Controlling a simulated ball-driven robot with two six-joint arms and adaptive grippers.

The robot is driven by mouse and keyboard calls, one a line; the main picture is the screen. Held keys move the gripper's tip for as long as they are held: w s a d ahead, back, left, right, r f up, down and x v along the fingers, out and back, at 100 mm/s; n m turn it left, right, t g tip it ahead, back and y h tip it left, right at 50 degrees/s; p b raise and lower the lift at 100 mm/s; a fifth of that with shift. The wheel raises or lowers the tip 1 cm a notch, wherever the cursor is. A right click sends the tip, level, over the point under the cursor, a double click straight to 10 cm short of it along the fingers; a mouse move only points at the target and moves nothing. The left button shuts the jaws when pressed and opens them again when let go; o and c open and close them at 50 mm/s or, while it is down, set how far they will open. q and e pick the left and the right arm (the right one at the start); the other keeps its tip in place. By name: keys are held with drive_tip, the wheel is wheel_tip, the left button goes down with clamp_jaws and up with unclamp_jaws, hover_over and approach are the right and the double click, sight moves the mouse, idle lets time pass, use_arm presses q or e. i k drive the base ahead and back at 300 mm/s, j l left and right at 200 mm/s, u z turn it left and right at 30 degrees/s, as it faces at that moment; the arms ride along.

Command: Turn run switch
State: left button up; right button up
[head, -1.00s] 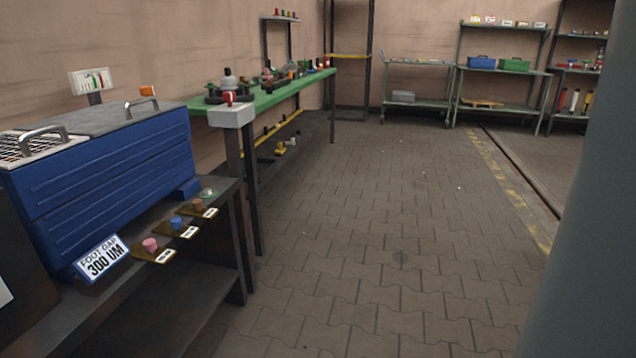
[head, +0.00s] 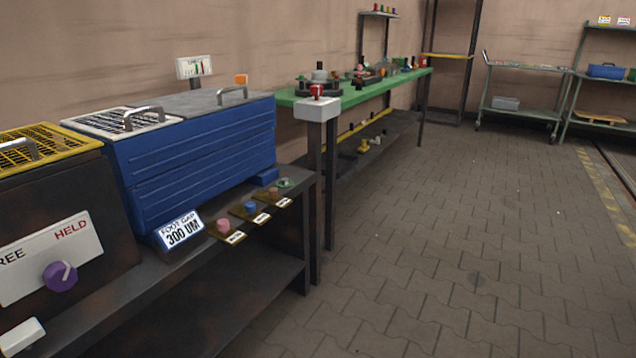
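No control in view is labelled as a run switch. A purple rotary knob (head: 60,276) with a pale pointer line sits on a white plate (head: 85,250) at the left. The plate reads HELD on its right, and the letters REE show on its left, cut by the picture edge. The pointer tilts up and slightly right, toward HELD. A red knob (head: 317,91) stands on a white box (head: 316,108) on a dark post at the front end of the green bench. Neither of my grippers is in view.
A dark bench (head: 262,295) on the left carries a blue ribbed box (head: 200,145), a FOOT GAP 300 UM sign (head: 180,231) and pink, blue and brown knobs. The green-topped bench (head: 385,85) stands behind. Shelves line the back. The paved floor (head: 470,220) is clear.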

sight(316, 90)
drive_tip(key=u, duration=0.3)
drive_tip(key=i+l+u, duration=0.75)
